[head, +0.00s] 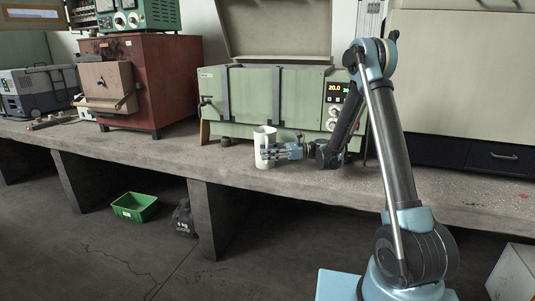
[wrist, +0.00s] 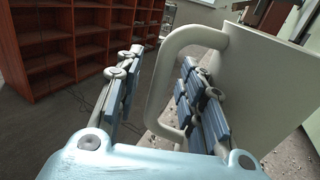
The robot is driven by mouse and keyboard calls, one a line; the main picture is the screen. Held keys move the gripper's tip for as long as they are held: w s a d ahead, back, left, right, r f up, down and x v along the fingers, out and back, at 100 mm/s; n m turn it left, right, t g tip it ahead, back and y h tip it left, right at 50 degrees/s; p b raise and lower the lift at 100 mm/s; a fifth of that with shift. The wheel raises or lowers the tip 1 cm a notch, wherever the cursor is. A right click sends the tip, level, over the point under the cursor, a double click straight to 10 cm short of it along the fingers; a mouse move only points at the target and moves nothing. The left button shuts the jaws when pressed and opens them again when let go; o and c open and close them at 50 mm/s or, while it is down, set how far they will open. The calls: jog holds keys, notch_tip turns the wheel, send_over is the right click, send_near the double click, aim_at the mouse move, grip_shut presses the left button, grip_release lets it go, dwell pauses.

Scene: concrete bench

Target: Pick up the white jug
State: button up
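The white jug (head: 264,147) stands upright near the front edge of the concrete bench (head: 160,154). My gripper (head: 282,151) is at its right side, level with its body. In the wrist view the jug's pale body (wrist: 262,85) fills the right and its looped handle (wrist: 157,85) is in the middle. My gripper (wrist: 163,65) is open there, with the handle between its two fingers. The left finger is clear of the handle by a gap. The right finger lies between the handle's outer bar and the jug's body. Contact with the jug cannot be told.
A green oven (head: 272,103) stands close behind the jug. A red-brown furnace (head: 140,80) and a blue-grey case (head: 38,90) are farther left. The bench left of the jug is clear. A green crate (head: 135,206) is on the floor.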

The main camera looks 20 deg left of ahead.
grip_shut()
jog(key=shift+r, duration=0.1)
